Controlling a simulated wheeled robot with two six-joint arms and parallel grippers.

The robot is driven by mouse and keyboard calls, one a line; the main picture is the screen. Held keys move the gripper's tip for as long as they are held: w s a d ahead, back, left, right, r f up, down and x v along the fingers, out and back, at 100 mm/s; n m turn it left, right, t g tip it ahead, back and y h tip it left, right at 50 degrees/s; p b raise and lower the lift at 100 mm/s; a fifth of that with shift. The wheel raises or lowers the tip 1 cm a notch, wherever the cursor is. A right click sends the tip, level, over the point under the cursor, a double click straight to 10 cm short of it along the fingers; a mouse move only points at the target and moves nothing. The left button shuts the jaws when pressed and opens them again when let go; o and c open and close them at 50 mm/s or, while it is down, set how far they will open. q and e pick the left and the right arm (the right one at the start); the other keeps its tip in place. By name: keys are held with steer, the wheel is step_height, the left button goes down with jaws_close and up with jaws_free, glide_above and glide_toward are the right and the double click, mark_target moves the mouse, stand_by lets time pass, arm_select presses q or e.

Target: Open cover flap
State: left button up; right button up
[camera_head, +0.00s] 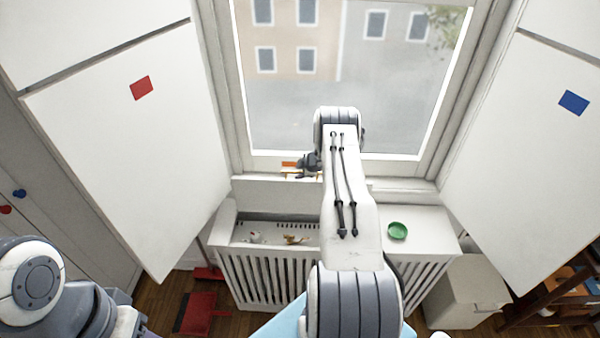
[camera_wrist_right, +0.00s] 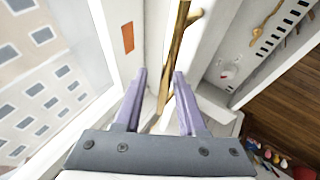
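The white slatted radiator cover (camera_head: 265,275) stands below the window. Its left part is open at the top. A pale panel (camera_head: 275,197) stands upright behind this opening; I cannot tell for certain that it is the cover flap. My right gripper (camera_head: 302,166) is above and behind the opening, at the window sill. In the right wrist view its two fingers (camera_wrist_right: 161,73) are apart, with a brown stick (camera_wrist_right: 182,40) running between or just beyond them. I cannot tell if they touch it. My left arm shows at the lower left, its gripper out of view.
A white item (camera_wrist_right: 228,72) and a brown item (camera_head: 296,240) lie inside the opening. A green dish (camera_head: 398,231) rests on the cover's right top. An orange patch (camera_wrist_right: 128,37) is at the window frame. White shutters with red (camera_head: 141,88) and blue (camera_head: 573,102) squares flank the window.

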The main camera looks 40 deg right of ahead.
steer(key=shift+s+a+f, duration=0.1)
steer(key=shift+s+f, duration=0.05)
steer(key=shift+f, duration=0.1)
steer(key=shift+s+r, duration=0.15)
steer(key=b+v, duration=0.3)
steer(key=v, duration=0.7)
steer(key=shift+r, duration=0.3)
